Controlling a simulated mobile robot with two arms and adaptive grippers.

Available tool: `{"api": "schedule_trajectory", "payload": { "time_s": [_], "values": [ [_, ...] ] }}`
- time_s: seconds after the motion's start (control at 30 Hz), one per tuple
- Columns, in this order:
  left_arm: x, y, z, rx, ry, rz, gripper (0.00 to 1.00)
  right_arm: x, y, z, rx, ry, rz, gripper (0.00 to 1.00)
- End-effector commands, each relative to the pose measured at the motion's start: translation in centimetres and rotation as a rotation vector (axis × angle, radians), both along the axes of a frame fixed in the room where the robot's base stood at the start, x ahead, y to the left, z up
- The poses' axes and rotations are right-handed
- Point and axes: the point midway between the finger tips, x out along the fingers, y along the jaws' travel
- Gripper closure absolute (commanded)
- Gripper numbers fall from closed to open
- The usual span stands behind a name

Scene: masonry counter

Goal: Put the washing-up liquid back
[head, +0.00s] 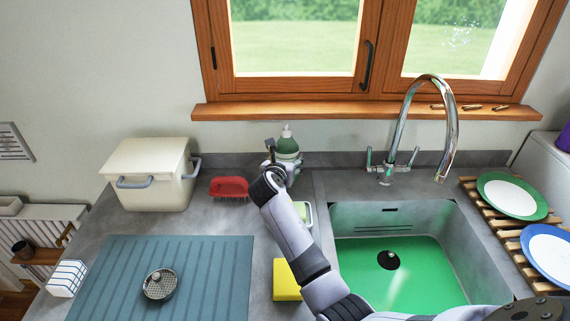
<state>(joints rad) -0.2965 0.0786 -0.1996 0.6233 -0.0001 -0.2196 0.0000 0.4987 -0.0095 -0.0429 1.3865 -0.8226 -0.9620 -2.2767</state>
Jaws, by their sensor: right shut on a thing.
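The washing-up liquid is a dark green bottle with a white pump top (287,144). It stands upright at the back of the counter, left of the sink, near the wall below the window. My right gripper (283,164) is shut on the bottle, and the gripper hides its lower part. I cannot tell whether its base touches the counter. My left gripper is not in view.
A red brush (229,187) and a cream lidded box (150,174) stand left of the bottle. A green-edged dish (306,214) and yellow sponge (285,281) lie beside my arm. The sink (440,262) and tap (455,125) are to the right. A blue mat (215,265) lies front left.

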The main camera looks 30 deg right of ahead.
Motion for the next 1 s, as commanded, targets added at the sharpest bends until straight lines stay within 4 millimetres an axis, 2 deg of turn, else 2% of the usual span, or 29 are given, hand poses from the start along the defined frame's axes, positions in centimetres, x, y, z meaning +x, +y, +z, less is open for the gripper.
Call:
{"api": "schedule_trajectory", "payload": {
  "time_s": [0.1, 0.43, 0.47, 0.73, 1.0],
  "values": [
    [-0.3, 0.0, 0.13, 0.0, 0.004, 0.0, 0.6, 0.02, 0.04, -1.07, 0.001, -0.002, 0.002, 0.8],
    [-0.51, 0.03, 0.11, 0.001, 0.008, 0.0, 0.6, 0.01, -0.03, -1.36, -0.002, -0.001, 0.001, 0.8],
    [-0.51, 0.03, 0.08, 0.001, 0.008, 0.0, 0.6, -0.03, -0.02, -1.47, 0.0, 0.0, 0.0, 0.39],
    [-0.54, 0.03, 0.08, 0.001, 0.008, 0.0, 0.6, -0.03, -0.01, -1.46, 0.001, 0.001, 0.001, 0.21],
    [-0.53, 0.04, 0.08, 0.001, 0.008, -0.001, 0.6, -0.03, 0.0, -1.43, 0.001, -0.001, 0.001, 0.21]
  ]
}}
